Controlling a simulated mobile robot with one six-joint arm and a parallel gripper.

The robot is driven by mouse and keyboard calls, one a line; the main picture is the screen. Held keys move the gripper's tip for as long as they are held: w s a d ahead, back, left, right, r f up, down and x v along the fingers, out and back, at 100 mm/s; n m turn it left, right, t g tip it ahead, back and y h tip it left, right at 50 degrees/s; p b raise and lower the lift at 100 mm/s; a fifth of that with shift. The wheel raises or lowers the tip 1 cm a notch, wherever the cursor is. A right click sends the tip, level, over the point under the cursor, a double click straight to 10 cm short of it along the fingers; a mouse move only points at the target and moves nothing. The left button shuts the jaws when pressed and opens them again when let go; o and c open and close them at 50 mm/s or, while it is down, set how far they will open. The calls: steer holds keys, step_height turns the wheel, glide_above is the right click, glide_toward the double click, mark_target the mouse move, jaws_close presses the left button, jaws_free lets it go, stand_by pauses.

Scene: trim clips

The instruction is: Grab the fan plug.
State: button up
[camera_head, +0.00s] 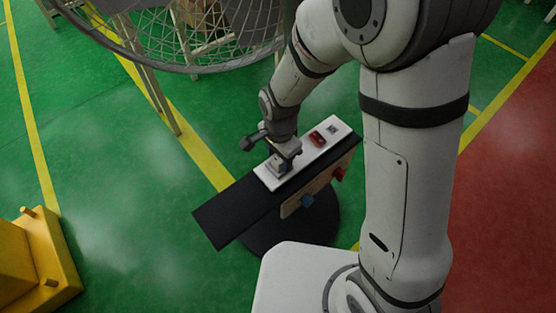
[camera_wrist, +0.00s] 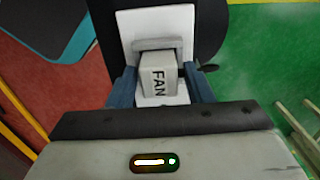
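The fan plug (camera_wrist: 158,78) is a pale block with the word FAN on it, seen in the middle of the wrist view. It sits on the white panel (camera_wrist: 150,22). In the head view the white panel (camera_head: 300,158) lies along a black board, and the plug is at its near left end, mostly hidden by my gripper. My gripper (camera_wrist: 160,88) has its two blue-grey fingers on either side of the plug, with narrow gaps showing between them and it. In the head view my gripper (camera_head: 282,153) points down over that end of the panel.
A red part (camera_head: 317,138) and a small socket (camera_head: 333,128) are farther along the panel. Red (camera_head: 339,174) and blue (camera_head: 307,201) pieces stick out of the side below. A yellow block (camera_head: 35,265) is at lower left.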

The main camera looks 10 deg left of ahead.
steer(key=c, duration=0.8)
steer(key=shift+o, duration=0.2)
steer(key=shift+r, duration=0.1)
